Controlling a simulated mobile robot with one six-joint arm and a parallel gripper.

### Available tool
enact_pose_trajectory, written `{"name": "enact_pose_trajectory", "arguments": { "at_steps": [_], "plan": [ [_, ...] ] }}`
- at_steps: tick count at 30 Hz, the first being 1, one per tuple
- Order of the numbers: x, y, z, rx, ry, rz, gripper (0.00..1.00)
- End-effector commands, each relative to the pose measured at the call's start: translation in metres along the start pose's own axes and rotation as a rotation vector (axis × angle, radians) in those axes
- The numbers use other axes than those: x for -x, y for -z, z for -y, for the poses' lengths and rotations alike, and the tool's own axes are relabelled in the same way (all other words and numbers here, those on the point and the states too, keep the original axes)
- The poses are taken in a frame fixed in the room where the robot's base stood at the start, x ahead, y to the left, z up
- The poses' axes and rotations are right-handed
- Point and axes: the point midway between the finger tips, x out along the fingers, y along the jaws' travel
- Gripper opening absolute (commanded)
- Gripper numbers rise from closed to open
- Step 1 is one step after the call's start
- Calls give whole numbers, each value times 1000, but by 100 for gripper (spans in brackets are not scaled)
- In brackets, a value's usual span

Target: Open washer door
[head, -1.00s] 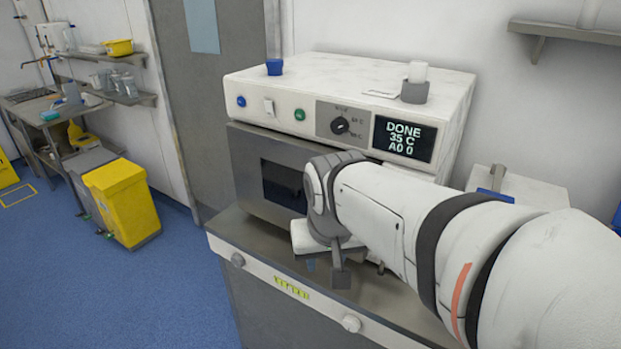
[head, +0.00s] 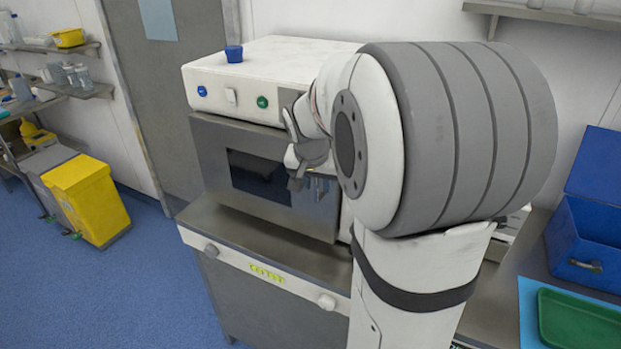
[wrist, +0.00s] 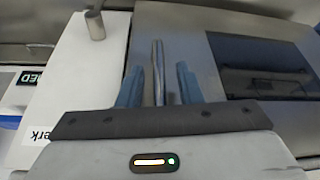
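The washer (head: 300,52) is a white-topped box with a steel front door (head: 222,160). The door has a dark window (head: 258,177) and looks shut in the head view. In the wrist view the door (wrist: 190,40) and its window (wrist: 265,68) are at the right. My gripper (wrist: 159,68) has its two blue fingers apart, one on each side of the thin metal door handle (wrist: 158,50). A gap shows between the fingers and the bar. In the head view my gripper (head: 303,176) is at the door's right part, and my arm hides the display.
The washer stands on a steel counter (head: 235,232) with a narrow strip free in front. A blue cup (head: 234,54) sits on top. At right are a blue box (head: 590,235) and a green tray (head: 580,322). A yellow bin (head: 88,203) stands left on open floor.

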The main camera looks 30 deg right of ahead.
Motion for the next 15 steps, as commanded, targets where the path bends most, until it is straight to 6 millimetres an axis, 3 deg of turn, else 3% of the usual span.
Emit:
{"name": "enact_pose_trajectory", "arguments": {
  "at_steps": [11,15],
  "plan": [
    [-8,0,0,2,1,0,32],
    [-8,-1,0,2,1,0,21]
  ]
}}
